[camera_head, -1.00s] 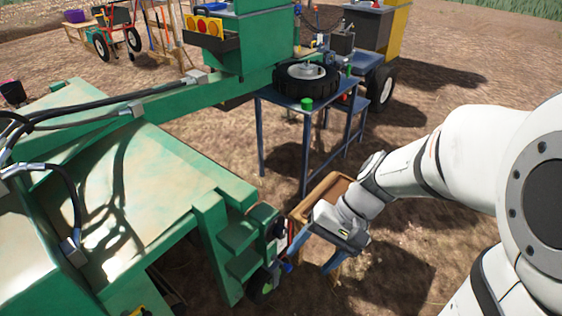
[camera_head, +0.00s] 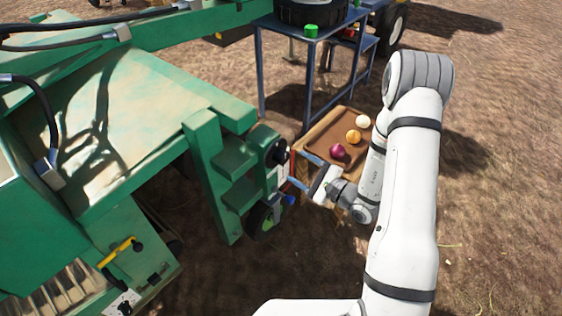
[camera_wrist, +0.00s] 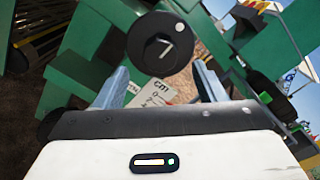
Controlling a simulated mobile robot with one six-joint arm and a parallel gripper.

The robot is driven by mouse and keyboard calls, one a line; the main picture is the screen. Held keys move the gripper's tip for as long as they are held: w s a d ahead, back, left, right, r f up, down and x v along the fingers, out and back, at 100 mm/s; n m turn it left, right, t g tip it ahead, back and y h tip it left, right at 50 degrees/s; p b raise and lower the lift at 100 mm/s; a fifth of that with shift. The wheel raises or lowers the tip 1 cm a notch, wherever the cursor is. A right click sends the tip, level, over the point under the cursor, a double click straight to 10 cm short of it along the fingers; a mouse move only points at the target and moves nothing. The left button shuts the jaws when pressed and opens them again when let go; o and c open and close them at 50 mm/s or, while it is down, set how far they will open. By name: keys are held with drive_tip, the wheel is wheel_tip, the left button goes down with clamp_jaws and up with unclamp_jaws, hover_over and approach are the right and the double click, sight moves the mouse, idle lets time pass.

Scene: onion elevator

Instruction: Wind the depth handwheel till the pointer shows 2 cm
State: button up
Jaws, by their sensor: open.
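The depth handwheel is a black disc (camera_wrist: 160,45) with a pale knob near its rim, ahead of my gripper in the wrist view. In the head view the handwheel (camera_head: 277,153) sits on the green machine's side. A white scale plate marked "cm" (camera_wrist: 156,92) shows below the wheel, between my fingers; its pointer reading cannot be made out. My gripper (camera_head: 298,169) is open, its two blue fingers apart and pointing at the machine. The fingers also show in the wrist view (camera_wrist: 160,85). I see nothing held between them, and the wheel appears beyond their tips.
A wooden tray (camera_head: 313,132) with a purple, an orange and a white onion stands right beside my gripper. A blue table (camera_head: 262,72) stands behind it. Open dirt lies to the right.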

sight(285, 159)
drive_tip(key=x, duration=0.7)
drive_tip(key=shift+w+a, duration=0.2)
drive_tip(key=shift+a, duration=0.05)
drive_tip(key=shift+c, duration=0.4)
drive_tip(key=c, duration=0.9)
